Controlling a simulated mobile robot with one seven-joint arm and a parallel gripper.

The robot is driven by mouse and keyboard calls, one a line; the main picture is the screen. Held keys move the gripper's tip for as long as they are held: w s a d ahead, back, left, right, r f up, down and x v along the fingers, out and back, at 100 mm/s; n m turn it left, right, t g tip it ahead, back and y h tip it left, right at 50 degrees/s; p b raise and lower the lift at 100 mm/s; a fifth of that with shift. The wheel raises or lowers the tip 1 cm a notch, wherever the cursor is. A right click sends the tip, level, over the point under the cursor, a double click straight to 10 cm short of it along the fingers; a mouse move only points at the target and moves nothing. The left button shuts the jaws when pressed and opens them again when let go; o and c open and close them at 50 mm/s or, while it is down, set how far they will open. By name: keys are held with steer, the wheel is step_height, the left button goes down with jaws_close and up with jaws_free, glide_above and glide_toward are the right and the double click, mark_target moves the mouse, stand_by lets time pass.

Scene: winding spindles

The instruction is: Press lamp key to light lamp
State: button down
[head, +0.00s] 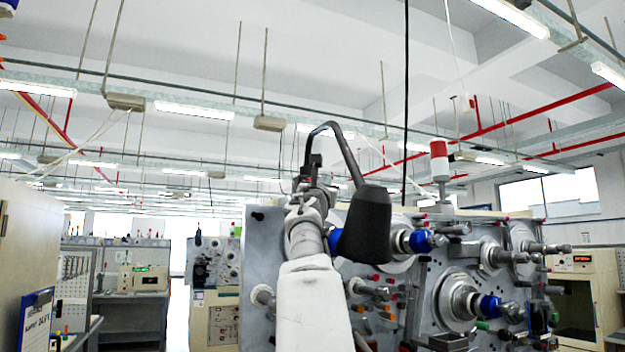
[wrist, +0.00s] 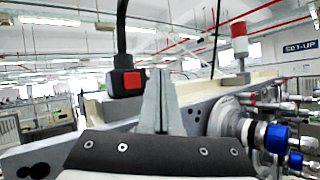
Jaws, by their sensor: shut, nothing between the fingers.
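A black lamp shade (head: 366,226) hangs from a curved black neck (head: 338,127) in front of the machine in the head view. Its underside does not show, so I cannot tell whether it is lit. In the wrist view, a black switch box with a red lamp key (wrist: 131,80) sits on the neck, just left of my fingertips. My gripper (wrist: 160,75) is shut and empty, its fingers pointing up; a gap shows in the picture between them and the red key. In the head view my wrist (head: 308,200) partly covers the area below the neck.
The grey winding machine (head: 262,240) with metal spindles (head: 460,300) and blue collars fills the right. A red and white signal light (head: 439,160) stands on top of it. A clipboard (head: 36,318) hangs at lower left. The space above the machine is mostly open.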

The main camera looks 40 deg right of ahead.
steer(key=shift+w+d+p, duration=0.25)
steer(key=shift+w+p, duration=0.2)
steer(key=shift+w, duration=0.35)
steer(key=shift+w+d+p, duration=0.25)
steer(key=shift+w+p, duration=0.15)
steer(key=shift+w, duration=0.4)
steer(key=shift+w+d+p, duration=0.25)
steer(key=shift+w+p, duration=0.2)
steer(key=shift+w, duration=0.35)
steer(key=shift+w+r, duration=0.1)
steer(key=shift+w+d+p, duration=0.15)
steer(key=shift+w+p, duration=0.15)
steer(key=shift+w+d+p, duration=0.1)
steer(key=shift+w+p, duration=0.3)
steer(key=shift+w, duration=0.05)
stand_by(0.8)
steer(key=shift+s, duration=0.1)
steer(key=shift+s+a+b, duration=0.25)
steer(key=shift+s+b, duration=0.45)
steer(key=shift+s, duration=0.05)
